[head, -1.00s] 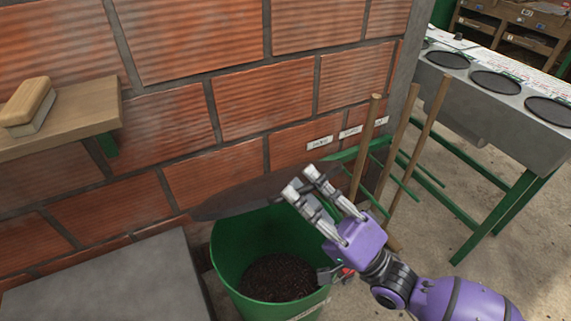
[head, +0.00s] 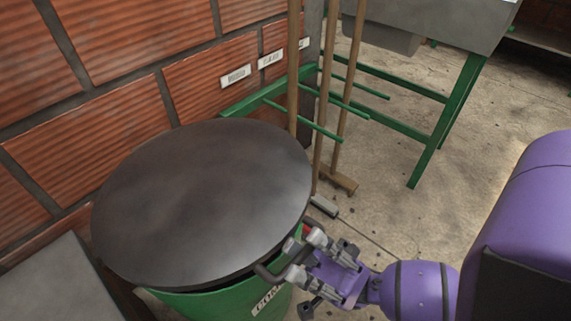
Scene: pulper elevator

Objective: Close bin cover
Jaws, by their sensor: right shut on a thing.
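The bin cover (head: 205,195) is a round dark grey lid. It lies over the top of the green bin (head: 205,303) and hides the bin's inside. It looks nearly flat, with a slim dark edge at the front; I cannot tell if it touches the rim all round. A dark handle (head: 268,273) sticks out at its front right edge. My right gripper (head: 300,258) is at that handle, shut on it, to the right of the bin. My left gripper is not in view.
A brick wall (head: 130,90) stands behind the bin. Wooden-handled tools (head: 325,100) lean in a green rack (head: 345,105) behind it. A grey block (head: 60,290) is close on the left. A metal table with green legs (head: 460,115) stands at the back right.

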